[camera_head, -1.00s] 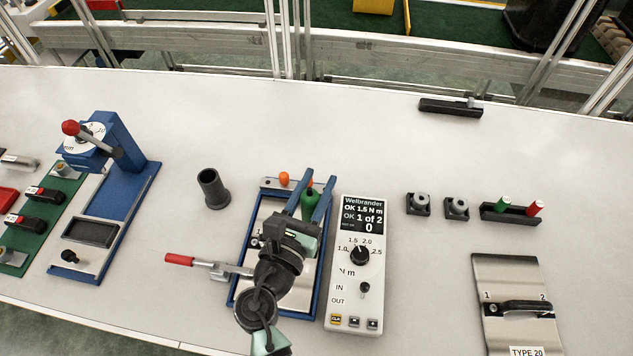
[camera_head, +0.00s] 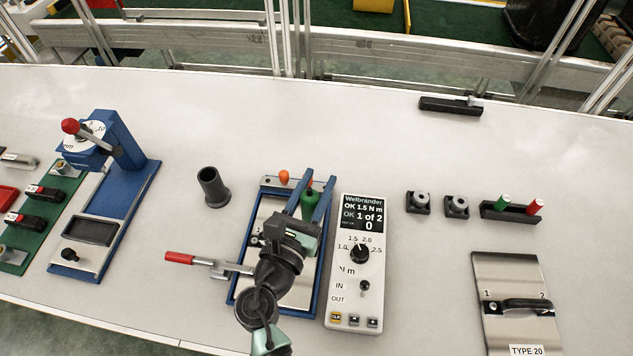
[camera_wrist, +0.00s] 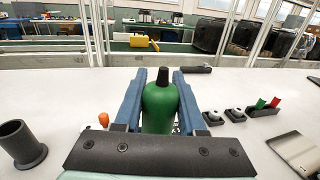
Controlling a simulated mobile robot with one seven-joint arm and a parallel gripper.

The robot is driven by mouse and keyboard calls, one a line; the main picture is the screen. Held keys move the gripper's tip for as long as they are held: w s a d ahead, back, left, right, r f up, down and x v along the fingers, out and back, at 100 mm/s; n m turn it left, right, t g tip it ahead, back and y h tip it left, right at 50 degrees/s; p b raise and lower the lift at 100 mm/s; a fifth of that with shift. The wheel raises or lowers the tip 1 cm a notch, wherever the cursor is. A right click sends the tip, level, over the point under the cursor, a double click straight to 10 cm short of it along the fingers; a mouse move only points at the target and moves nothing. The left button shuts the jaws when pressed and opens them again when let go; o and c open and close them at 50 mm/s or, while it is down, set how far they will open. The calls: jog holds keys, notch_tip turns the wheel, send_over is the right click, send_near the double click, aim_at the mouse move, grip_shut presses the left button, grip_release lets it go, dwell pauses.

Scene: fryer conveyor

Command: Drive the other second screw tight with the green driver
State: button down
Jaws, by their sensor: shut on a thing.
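The green driver (camera_head: 308,204) is between the blue fingers of my gripper (camera_head: 317,190), at the top of the blue-edged fixture (camera_head: 237,272). In the wrist view the green driver (camera_wrist: 160,107) stands upright between the two fingers (camera_wrist: 160,80), which are shut on it. Its tip and any screw under it are hidden by the driver and my arm. The controller (camera_head: 356,285) right of the fixture reads "Welbrander OK 1.5 N m", "OK 1 of 2" and 0. Its dial (camera_head: 359,253) points near 1.5.
A red-handled clamp (camera_head: 180,258) sticks out left of the fixture. A dark cup (camera_head: 213,188) stands behind it. A blue press (camera_head: 125,160) is at left; a TYPE 20 plate (camera_head: 505,275) lies at right.

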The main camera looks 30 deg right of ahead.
jog(key=shift+s+f, duration=0.2)
jog(key=shift+f, duration=0.6)
dwell(1.4)
notch_tip(320, 180, up, 2)
jog(key=shift+w+r+p, duration=0.15)
jog(key=shift+p, duration=0.85)
notch_tip(320, 180, up, 4)
jog(key=p, duration=0.4)
jog(key=shift+r, duration=0.15)
jog(key=shift+w, duration=0.1)
